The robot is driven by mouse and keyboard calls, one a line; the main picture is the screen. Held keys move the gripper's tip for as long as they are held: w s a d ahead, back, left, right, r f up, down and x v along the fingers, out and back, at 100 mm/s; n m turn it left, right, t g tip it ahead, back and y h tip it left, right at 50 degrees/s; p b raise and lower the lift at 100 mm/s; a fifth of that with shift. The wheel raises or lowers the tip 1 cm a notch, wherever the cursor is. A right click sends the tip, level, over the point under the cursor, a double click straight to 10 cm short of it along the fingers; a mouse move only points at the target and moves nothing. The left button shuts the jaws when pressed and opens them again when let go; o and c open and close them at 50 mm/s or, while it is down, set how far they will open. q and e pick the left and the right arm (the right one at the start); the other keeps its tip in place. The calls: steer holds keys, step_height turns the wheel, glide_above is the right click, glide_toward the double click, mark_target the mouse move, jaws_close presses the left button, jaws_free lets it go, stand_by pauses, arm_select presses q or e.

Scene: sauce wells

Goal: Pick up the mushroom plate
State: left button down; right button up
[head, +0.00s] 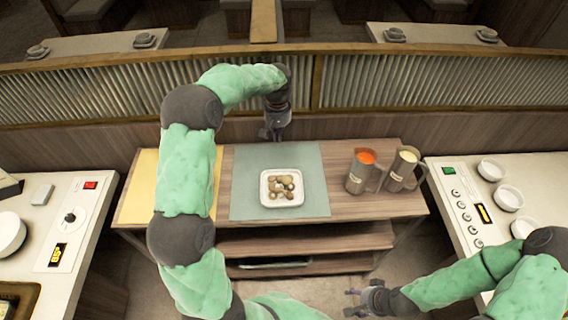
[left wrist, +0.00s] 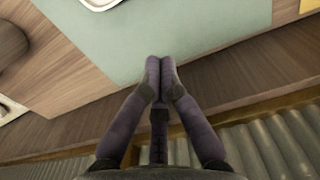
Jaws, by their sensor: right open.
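The mushroom plate (head: 265,201) is a white, roughly square plate holding several brown mushroom pieces. It sits on a grey-green mat (head: 243,170) in the middle of the wooden table. Only its rim (left wrist: 98,4) shows at the top of the left wrist view. My left gripper (head: 272,136) points down behind the plate, near the table's far edge. Its fingertips (left wrist: 160,62) are together with nothing between them, apart from the plate. My right gripper (head: 352,301) is open and empty, low in front of the table and away from the plate.
Two metal jugs, one with orange sauce (head: 356,181) and one with pale sauce (head: 400,175), stand right of the mat. A yellow mat (head: 139,190) lies at left. A slatted partition (head: 400,84) stands behind. Counters (head: 448,166) flank the table.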

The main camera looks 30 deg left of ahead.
mark_target(281, 187)
arm_select(q)
steer(key=f, duration=0.3)
steer(key=f+b, duration=0.1)
steer(key=f, duration=0.3)
steer(key=f+b, duration=0.1)
steer(key=f, duration=0.2)
steer(key=shift+w+f, duration=0.3)
steer(key=shift+f, duration=0.05)
steer(key=shift+s+d+f, duration=0.15)
steer(key=shift+s+f, duration=0.05)
steer(key=shift+f, duration=0.05)
steer(key=shift+s+d+r+b, duration=0.1)
steer(key=shift+s+d+b, duration=0.15)
steer(key=shift+s+d, duration=0.25)
steer(key=shift+s+d+r+b, duration=0.1)
steer(key=shift+s+d+b, duration=0.15)
steer(key=shift+s, duration=0.45)
steer(key=shift+s+d+f, duration=0.15)
steer(key=shift+s, duration=0.1)
steer(key=s+d, duration=0.1)
steer(key=s, duration=0.2)
steer(key=s+d, duration=0.4)
steer(key=s, duration=0.1)
steer(key=shift+s+d+b, duration=0.1)
steer(key=shift+s+b, duration=0.2)
steer(key=shift+w, duration=0.15)
